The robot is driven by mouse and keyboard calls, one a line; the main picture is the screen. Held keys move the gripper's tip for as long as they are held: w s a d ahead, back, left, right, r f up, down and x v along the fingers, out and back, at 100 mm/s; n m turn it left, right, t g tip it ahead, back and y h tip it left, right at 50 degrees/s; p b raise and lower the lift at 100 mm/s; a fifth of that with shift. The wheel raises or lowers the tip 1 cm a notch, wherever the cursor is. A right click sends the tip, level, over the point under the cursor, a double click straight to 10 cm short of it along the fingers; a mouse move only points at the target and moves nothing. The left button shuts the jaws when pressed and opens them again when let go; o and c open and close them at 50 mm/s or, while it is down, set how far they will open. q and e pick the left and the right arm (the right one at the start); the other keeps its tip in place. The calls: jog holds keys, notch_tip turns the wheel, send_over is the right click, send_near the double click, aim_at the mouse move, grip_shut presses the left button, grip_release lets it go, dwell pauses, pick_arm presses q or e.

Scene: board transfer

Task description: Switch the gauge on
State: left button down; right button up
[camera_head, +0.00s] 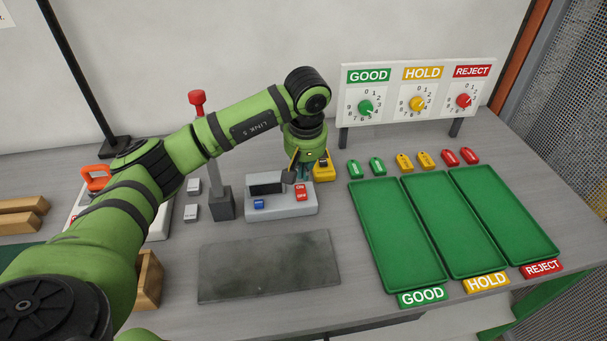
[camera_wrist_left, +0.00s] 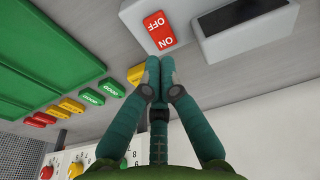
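The gauge is a light grey box (camera_head: 280,208) with a dark, blank screen (camera_head: 266,189), a blue button (camera_head: 258,204) and a red ON/OFF switch (camera_head: 300,195). In the left wrist view the switch (camera_wrist_left: 160,30) shows its ON end towards my fingers, and the screen (camera_wrist_left: 240,14) is dark. My left gripper (camera_head: 293,177) is above the back right part of the gauge. In the left wrist view its fingertips (camera_wrist_left: 159,72) are together, empty, and close to the ON end. Whether they touch the switch I cannot tell. My right gripper is not in view.
A dark mat (camera_head: 268,265) lies in front. Green trays (camera_head: 398,270) and coloured tags (camera_head: 404,162) lie to the right, below a dial panel (camera_head: 385,125).

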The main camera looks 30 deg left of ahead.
aim_at(303, 188)
pick_arm(q)
jog(key=shift+w+a+f+p, duration=0.15)
jog(key=shift+f+p, duration=0.2)
jog(key=shift+f, duration=0.6)
jog(key=shift+w+f+p, duration=0.1)
jog(key=shift+f+p, duration=0.2)
jog(key=shift+f, duration=0.65)
